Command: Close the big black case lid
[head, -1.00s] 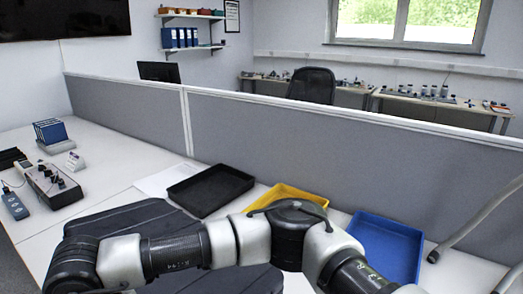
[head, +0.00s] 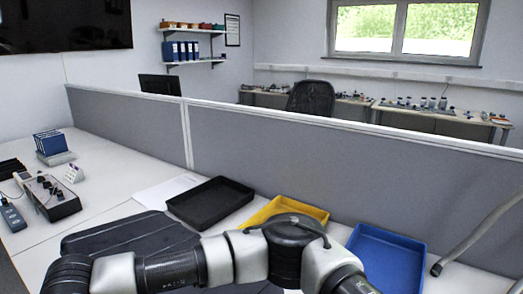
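The big black case (head: 125,234) lies on the white table at the lower left of the head view. I see a broad dark panel of it with a ribbed surface. My arm crosses in front of its near side and hides that part, so I cannot tell how far the lid is open. Neither of my grippers is in view. The arm links run along the bottom edge from the right to the lower left.
A black tray (head: 210,203), a yellow tray (head: 318,212) and a blue tray (head: 385,262) stand behind the case along a grey partition (head: 330,160). A control box (head: 50,196), a handheld device (head: 11,214) and a blue rack (head: 50,143) are at the left.

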